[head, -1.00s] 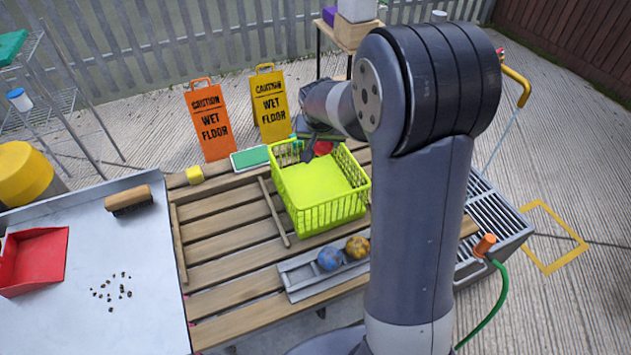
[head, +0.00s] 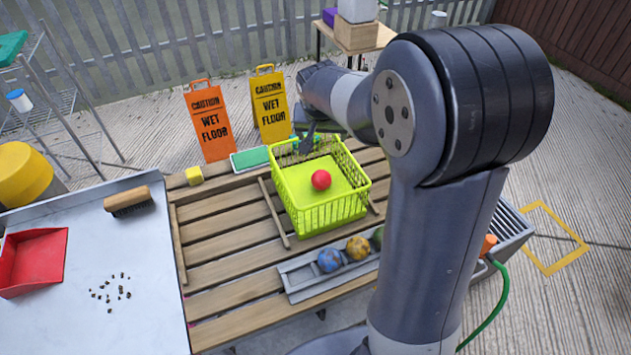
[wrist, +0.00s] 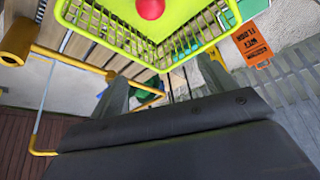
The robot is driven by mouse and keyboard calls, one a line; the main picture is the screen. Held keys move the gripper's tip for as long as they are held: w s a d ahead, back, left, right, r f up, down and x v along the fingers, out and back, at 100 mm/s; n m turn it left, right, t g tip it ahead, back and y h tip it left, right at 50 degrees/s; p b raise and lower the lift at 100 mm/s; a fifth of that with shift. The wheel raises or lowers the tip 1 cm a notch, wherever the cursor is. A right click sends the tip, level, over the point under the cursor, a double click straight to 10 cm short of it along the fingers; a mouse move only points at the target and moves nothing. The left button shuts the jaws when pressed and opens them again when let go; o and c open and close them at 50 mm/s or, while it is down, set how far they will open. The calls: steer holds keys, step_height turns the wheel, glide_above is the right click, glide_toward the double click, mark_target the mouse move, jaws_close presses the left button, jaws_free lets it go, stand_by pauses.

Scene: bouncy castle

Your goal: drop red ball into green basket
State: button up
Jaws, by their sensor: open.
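The red ball (head: 321,180) rests inside the green basket (head: 318,215), on its floor, apart from my gripper. In the wrist view the red ball (wrist: 151,8) shows at the top edge, within the basket (wrist: 165,50). The basket stands upright on a slatted wooden table. My gripper (head: 308,138) is above the basket's far rim, partly hidden by my arm. In the wrist view its two fingers (wrist: 148,95) are apart with nothing between them.
A grey tray (head: 300,283) in front of the basket holds a blue ball (head: 330,260), an orange-brown ball (head: 358,248) and a partly hidden green ball (head: 377,237). Wet-floor signs (head: 209,120) stand behind.

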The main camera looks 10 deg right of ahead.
steer(key=v, duration=0.6)
steer(key=shift+f, duration=0.15)
steer(key=x, duration=1.1)
steer(key=shift+r+p, duration=2.05)
steer(key=shift+r, duration=0.75)
steer(key=shift+f, duration=0.1)
